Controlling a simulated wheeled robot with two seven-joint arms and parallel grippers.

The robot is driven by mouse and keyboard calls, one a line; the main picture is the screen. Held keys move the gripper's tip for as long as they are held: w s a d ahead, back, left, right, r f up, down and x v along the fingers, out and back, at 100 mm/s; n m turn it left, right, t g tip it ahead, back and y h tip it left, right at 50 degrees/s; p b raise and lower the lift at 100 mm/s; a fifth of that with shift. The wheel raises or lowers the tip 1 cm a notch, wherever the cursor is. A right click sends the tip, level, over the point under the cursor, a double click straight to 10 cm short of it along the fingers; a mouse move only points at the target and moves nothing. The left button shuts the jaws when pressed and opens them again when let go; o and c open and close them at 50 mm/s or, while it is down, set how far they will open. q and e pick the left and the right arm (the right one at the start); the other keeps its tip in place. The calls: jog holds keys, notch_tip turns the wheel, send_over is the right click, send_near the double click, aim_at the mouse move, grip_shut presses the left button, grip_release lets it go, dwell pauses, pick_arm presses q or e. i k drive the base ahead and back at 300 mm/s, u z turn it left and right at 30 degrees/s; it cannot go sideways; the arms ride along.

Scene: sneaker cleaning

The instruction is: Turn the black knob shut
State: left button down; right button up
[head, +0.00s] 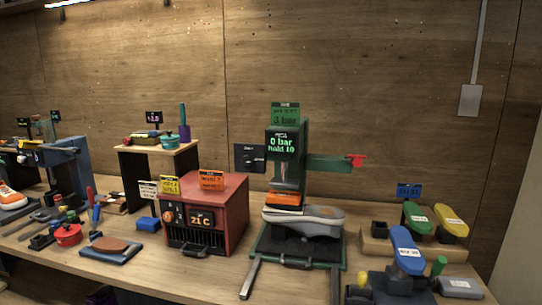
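A small black panel (250,158) sits at the left side of the green press (272,180). It bears a pale mark and a dark round shape that may be the black knob, but it is too small to tell how it is turned. The press display (283,145) reads "0 bar" with "hold 10" below it. A grey shoe (303,221) with an orange block (284,201) above it is under the press head. Neither of my grippers is visible in the head view.
A red box (236,207) showing 21 C stands left of the press. A red-tipped lever (355,161) sticks out right. Blue (405,250), green and yellow shoe forms are at the right. A small wooden shelf (157,149) and tools crowd the left.

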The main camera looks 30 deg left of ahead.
aim_at(246, 160)
jog(key=u, duration=0.8)
jog(key=i, duration=0.3)
jog(key=u, duration=0.3)
